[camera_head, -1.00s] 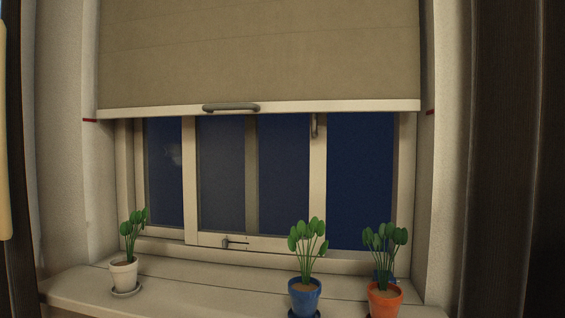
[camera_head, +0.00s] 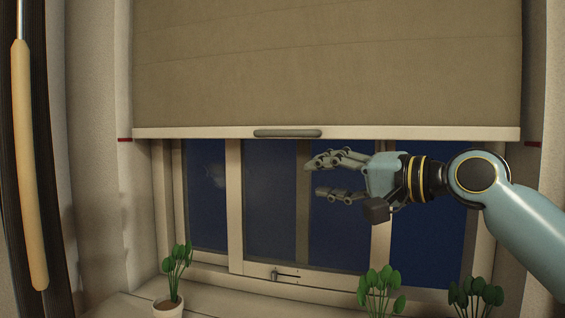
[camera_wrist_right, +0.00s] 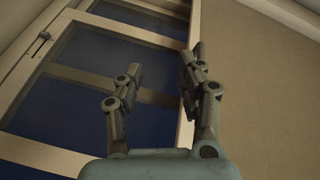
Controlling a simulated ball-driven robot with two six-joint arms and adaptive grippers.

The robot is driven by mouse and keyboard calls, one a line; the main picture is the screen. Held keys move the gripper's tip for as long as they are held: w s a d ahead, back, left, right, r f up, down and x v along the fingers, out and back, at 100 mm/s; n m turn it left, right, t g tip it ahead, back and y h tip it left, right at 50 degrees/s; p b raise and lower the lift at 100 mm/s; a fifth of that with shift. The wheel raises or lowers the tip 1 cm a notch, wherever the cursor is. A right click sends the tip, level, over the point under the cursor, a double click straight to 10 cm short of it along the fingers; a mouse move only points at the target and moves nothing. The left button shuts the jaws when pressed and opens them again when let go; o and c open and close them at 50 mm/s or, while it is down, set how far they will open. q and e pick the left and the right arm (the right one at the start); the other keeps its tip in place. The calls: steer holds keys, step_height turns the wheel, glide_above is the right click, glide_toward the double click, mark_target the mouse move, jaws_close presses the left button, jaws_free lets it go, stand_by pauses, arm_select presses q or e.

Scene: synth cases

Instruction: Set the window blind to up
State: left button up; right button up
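The window blind (camera_head: 330,65) is a beige fabric panel over the upper part of the window, with a pale bottom bar (camera_head: 420,133). A grey handle (camera_head: 288,133) sits on the bar. Red marks are on the side walls at left (camera_head: 124,140) and right (camera_head: 533,144), close to bar height. My right gripper (camera_head: 316,178) is open and empty, just below and right of the handle, apart from it. In the right wrist view the open fingers (camera_wrist_right: 163,65) are before the window, with blind fabric (camera_wrist_right: 260,90) at right. I cannot make out the handle there. My left gripper is not in view.
A plant in a white pot (camera_head: 168,306) stands on the sill at left. Two more plants (camera_head: 380,292) (camera_head: 476,295) show at lower right, their pots out of frame. A window latch (camera_head: 286,275) is on the lower frame. A long tan rod (camera_head: 30,165) hangs at far left.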

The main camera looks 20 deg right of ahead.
steer(key=m+t+y, duration=0.1)
steer(key=m+t, duration=0.1)
glide_toward(291, 133)
steer(key=w, duration=0.2)
steer(key=shift+g, duration=0.3)
steer(key=x, duration=0.3)
steer(key=p+x, duration=0.1)
steer(key=x, duration=0.2)
steer(key=p+x, duration=0.1)
steer(key=x, duration=0.2)
steer(key=shift+s+a+r, duration=0.2)
steer(key=shift+a+r, duration=0.05)
steer(key=shift+a, duration=0.2)
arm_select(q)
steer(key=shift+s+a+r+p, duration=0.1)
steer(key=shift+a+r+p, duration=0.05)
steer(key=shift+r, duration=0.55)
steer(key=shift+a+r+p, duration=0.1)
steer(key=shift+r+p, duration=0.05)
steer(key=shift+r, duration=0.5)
arm_select(e)
steer(key=shift+w+a, duration=0.35)
steer(key=shift+w, duration=0.15)
jaws_close()
